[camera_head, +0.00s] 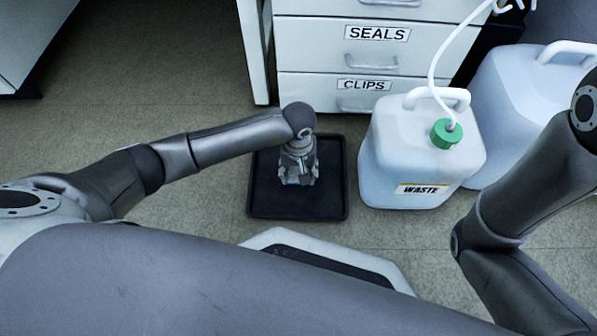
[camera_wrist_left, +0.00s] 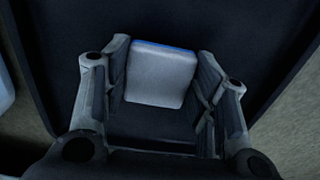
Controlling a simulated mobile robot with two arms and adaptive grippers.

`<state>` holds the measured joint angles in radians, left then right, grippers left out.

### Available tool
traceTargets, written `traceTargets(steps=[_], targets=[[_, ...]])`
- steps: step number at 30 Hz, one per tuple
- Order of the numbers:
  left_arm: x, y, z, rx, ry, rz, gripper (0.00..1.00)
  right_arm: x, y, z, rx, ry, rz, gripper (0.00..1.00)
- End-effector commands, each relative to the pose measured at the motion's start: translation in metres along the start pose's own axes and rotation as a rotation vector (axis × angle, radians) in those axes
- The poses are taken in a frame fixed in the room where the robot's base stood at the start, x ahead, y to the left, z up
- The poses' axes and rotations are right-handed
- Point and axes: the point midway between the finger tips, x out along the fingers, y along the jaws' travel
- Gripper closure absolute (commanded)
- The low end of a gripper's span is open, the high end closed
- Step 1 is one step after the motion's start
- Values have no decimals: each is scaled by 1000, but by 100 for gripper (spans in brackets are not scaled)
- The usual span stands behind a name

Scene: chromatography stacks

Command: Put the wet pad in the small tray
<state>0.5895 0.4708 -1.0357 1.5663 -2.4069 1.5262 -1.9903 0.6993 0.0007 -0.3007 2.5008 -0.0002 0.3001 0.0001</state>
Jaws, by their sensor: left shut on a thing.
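A black, shallow tray (camera_head: 333,205) lies on the floor in front of the drawers, and it fills much of the left wrist view (camera_wrist_left: 245,30). It is the only tray in view. My left gripper (camera_head: 298,180) points down over the tray's middle. It is shut on the pad (camera_wrist_left: 160,78), a pale grey square with a blue edge, held between the two fingers. I cannot tell whether the pad touches the tray floor. My right arm shows at the right, but its gripper is out of view.
A white waste canister (camera_head: 395,160) with a green cap and hose stands just right of the tray. A second canister (camera_head: 520,110) stands behind it. A drawer cabinet (camera_head: 345,62) labelled SEALS and CLIPS is behind the tray. The floor left of the tray is clear.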

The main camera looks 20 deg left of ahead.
Motion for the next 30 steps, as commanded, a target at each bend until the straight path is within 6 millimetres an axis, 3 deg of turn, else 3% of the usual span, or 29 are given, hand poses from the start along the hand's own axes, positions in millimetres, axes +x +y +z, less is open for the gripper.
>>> traceTargets(steps=[5,6,10,22,30], targets=[[4,0,0,0,0,0,60,-3,-1,-1,0,0,0,9],[3,0,0,0,0,0,43,-2,0,-1,0,0,0,9],[3,0,0,0,0,0,27,-2,0,-1,0,0,0,9],[-1,0,0,0,-1,1,26,1,0,0,-1,0,0,9],[-37,0,-1,0,3,0,26,28,6,10,-1,0,0,9]])
